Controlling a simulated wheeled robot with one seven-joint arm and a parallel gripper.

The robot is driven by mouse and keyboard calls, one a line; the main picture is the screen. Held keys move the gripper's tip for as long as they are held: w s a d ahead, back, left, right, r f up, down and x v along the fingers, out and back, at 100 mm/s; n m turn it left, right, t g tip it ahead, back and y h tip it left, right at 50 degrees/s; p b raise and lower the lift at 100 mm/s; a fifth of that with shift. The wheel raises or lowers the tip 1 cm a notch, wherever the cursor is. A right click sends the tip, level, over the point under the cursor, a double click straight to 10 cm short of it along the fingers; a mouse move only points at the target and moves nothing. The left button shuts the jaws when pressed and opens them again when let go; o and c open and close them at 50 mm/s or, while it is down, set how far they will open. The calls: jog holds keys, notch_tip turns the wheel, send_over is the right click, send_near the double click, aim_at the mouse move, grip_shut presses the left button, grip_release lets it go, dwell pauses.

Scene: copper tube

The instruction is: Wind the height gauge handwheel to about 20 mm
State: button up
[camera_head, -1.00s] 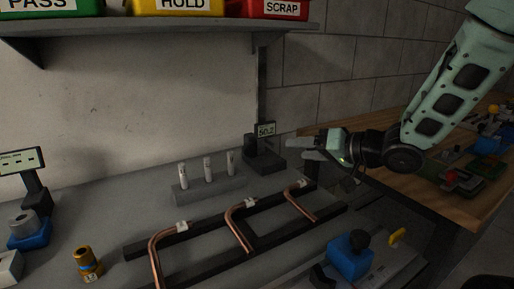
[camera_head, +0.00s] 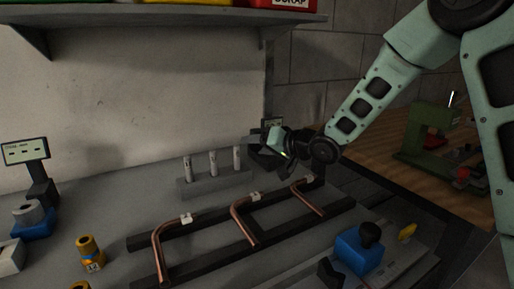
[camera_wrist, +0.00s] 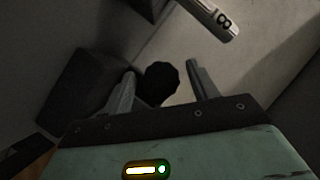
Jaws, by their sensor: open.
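The height gauge (camera_head: 271,122) stands at the back of the bench in the head view, mostly hidden behind my gripper (camera_head: 258,146); only part of its small display shows and I cannot read it. In the wrist view a dark, round, ridged handwheel (camera_wrist: 161,84) sits between the two spread fingers of my gripper (camera_wrist: 161,70). The fingers are open, one on each side, and gaps show beside the wheel. A dark block, seemingly the gauge's body (camera_wrist: 82,88), is left of the wheel.
A grey block with several white upright pins (camera_head: 213,181) stands just left of my gripper; one numbered pin (camera_wrist: 213,20) shows close by in the wrist view. Bent copper tubes (camera_head: 243,225) lie on a black frame in front. A blue block (camera_head: 358,252) is at front right.

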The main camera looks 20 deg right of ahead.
jog(key=shift+w+a+f, duration=0.1)
jog(key=shift+w+a, duration=0.1)
jog(key=shift+w, duration=0.05)
jog(key=c, duration=1)
